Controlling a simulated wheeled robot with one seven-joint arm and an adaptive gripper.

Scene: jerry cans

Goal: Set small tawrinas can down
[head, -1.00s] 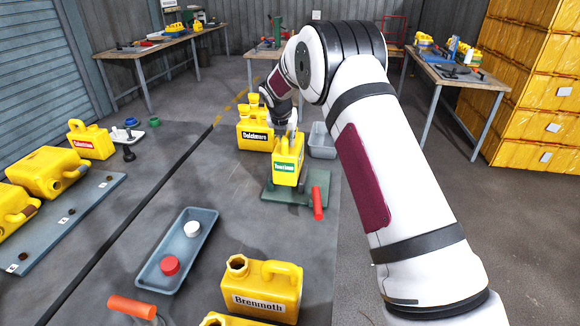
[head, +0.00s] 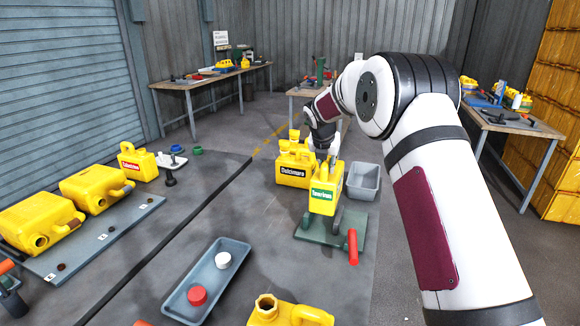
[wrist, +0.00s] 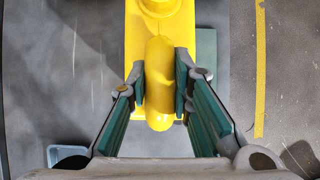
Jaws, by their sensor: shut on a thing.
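The small yellow Tawrinas can (head: 323,200) with a green label is upright in the middle of the head view. My gripper (head: 325,160) is at its top, shut on its handle. In the wrist view, the two green-padded fingers (wrist: 160,85) lie on either side of the yellow handle (wrist: 159,105), and the can's body (wrist: 132,30) extends beyond it. The can is over a dark green plate (head: 310,232) with a red-handled lever (head: 352,246). Its base appears slightly above the plate; any contact there cannot be told.
The Dulcimara can (head: 293,171) stands close behind to the left. A grey bin (head: 364,182) is at the right. A grey tray (head: 190,285) with red and white caps lies in front to the left. Another yellow can (head: 285,312) is at the bottom edge. Open floor lies left of the plate.

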